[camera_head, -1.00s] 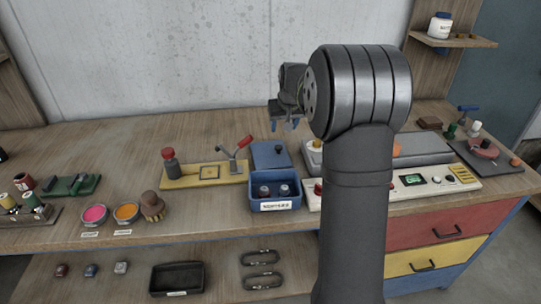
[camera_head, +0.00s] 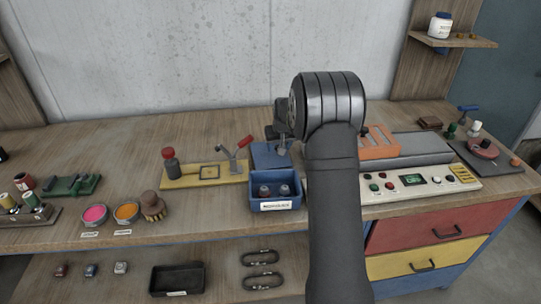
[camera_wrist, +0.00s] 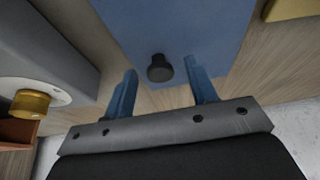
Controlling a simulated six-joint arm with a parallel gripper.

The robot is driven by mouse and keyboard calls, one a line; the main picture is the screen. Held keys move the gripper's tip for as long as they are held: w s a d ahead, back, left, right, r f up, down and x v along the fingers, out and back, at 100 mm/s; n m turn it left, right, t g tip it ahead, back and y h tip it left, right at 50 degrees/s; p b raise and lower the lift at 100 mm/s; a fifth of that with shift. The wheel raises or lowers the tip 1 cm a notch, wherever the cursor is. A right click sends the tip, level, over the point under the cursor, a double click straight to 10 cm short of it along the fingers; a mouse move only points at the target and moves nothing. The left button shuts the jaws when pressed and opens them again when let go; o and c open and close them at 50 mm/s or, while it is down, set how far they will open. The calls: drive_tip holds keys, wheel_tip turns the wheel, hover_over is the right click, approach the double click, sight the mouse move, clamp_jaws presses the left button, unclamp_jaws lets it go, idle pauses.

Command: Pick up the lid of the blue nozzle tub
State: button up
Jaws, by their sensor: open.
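The blue nozzle tub (camera_head: 274,206) stands near the front of the bench with several dark nozzles in it and a label on its front. Its flat blue lid (camera_head: 262,150) lies behind the tub, partly hidden by my arm. In the wrist view the lid (camera_wrist: 165,28) fills the top middle, with a dark round knob (camera_wrist: 159,68) on it. My gripper (camera_wrist: 165,82) is open and empty, its blue fingers on either side of the knob in the picture. I cannot tell how far above the lid they are. In the head view the gripper is mostly hidden.
A yellow board (camera_head: 190,176) with a red-handled clamp is left of the lid. To the right are a control panel (camera_head: 440,185), an orange-framed part (camera_head: 378,145) and a grey block (camera_head: 420,148). Pink (camera_head: 94,214) and orange (camera_head: 127,212) pots stand at the front left.

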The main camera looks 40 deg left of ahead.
drive_tip(key=shift+f, duration=0.1)
drive_tip(key=shift+c, duration=0.2)
drive_tip(key=c, duration=1)
drive_tip(key=shift+c, duration=0.2)
